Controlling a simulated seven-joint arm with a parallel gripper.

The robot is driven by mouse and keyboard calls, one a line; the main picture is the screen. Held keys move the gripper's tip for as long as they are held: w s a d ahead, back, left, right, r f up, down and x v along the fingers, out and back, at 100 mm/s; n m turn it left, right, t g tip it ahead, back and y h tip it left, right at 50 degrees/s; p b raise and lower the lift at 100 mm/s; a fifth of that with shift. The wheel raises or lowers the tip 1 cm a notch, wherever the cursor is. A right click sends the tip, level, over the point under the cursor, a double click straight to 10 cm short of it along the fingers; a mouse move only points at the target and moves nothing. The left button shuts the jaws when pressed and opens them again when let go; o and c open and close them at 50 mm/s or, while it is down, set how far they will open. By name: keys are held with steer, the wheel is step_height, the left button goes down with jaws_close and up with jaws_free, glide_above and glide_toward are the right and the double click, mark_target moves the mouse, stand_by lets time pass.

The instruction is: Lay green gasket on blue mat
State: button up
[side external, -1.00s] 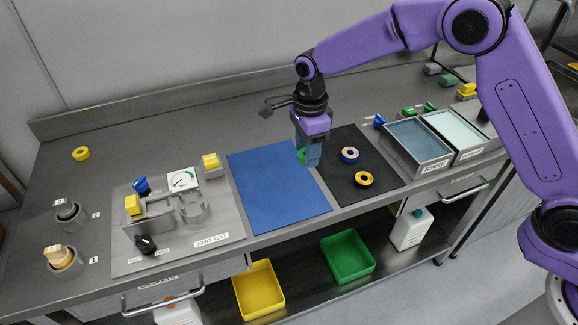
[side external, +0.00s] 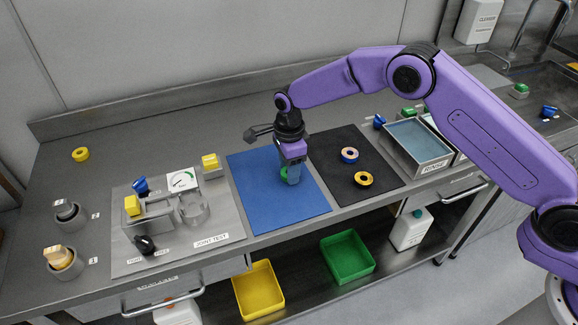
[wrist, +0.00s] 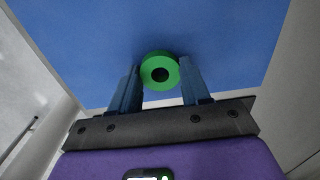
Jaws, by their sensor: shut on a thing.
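The green gasket (wrist: 160,58) is a thick ring with a dark centre hole. My gripper (wrist: 158,80) is shut on it, one blue finger on each side, in the wrist view. In the side external view my gripper (side external: 290,178) is over the right part of the blue mat (side external: 265,205), with the green gasket (side external: 284,174) partly hidden by the fingers. The blue mat (wrist: 215,35) fills most of the wrist view behind the gasket. I cannot tell whether the gasket touches the mat.
A rinse tray (side external: 420,143) stands at the right. The mat's left and front are clear.

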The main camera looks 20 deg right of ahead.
steer(key=o, duration=1)
steer(key=shift+f, duration=0.1)
step_height(320, 180, up, 12)
steer(key=shift+r, duration=0.15)
